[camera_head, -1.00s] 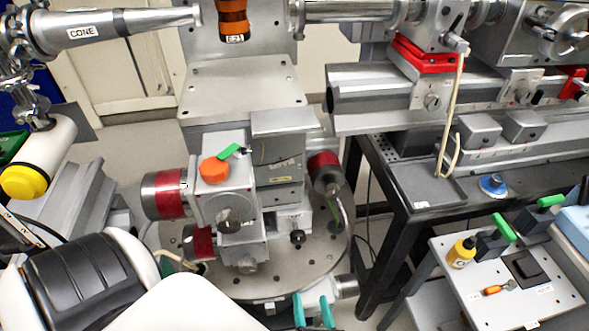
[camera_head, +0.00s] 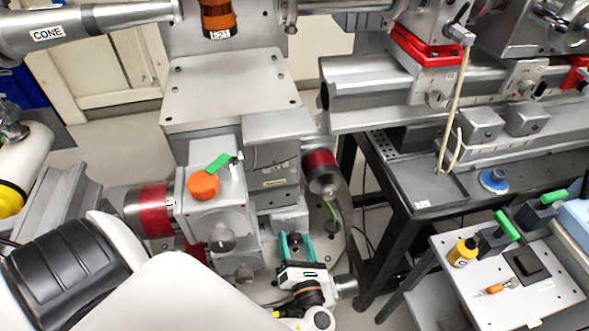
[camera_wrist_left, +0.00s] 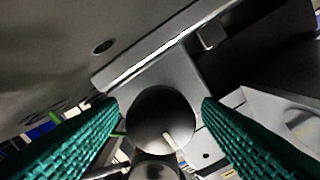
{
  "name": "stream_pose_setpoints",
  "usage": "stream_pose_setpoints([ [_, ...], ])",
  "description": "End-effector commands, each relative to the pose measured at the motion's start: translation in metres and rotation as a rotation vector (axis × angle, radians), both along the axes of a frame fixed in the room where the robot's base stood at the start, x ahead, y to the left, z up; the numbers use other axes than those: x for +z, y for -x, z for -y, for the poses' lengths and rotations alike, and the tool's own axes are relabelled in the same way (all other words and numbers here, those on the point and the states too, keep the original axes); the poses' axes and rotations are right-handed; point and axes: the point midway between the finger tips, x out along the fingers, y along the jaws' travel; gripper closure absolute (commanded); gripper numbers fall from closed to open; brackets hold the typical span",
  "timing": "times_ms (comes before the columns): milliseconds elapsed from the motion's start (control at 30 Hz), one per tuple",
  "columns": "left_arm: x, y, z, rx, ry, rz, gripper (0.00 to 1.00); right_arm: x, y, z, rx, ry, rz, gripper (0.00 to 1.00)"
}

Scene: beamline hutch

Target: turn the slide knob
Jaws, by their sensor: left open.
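A dark round knob (camera_wrist_left: 162,118) with a white index line sits between my left gripper's fingers in the left wrist view. The fingers are at either side of it, and I cannot tell whether they touch it. A second round knob (camera_wrist_left: 155,166) shows partly below it. In the head view my left gripper (camera_head: 297,243) has its teal fingers apart, at the front right of the grey stage stack (camera_head: 272,165). The knob between them is mostly hidden there. My right gripper is out of view.
An orange knob (camera_head: 203,185) and green tag (camera_head: 217,163) top the stage's left block. Red-banded cylinders (camera_head: 152,208) (camera_head: 320,172) flank the stack.

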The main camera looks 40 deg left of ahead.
Motion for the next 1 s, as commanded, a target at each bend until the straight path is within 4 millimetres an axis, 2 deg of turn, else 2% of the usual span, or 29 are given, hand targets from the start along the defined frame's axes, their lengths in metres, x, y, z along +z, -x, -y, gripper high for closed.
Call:
stream_pose_setpoints([
  [133, 0.000, -0.007, -0.009, 0.001, 0.000, 0.000, 0.41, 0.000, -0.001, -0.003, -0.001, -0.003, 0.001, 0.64],
  [433, 0.000, -0.008, -0.010, 0.001, 0.000, 0.000, 0.41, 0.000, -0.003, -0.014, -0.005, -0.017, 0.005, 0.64],
  [467, 0.000, -0.008, -0.010, 0.001, 0.000, 0.000, 0.44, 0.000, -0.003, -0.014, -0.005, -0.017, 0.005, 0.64],
  [700, 0.000, -0.008, -0.010, 0.001, 0.001, -0.001, 0.83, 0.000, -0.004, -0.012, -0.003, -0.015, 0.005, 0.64],
  [1000, 0.000, -0.008, -0.009, 0.001, 0.026, 0.029, 0.85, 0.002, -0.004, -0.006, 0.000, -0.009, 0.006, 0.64],
])
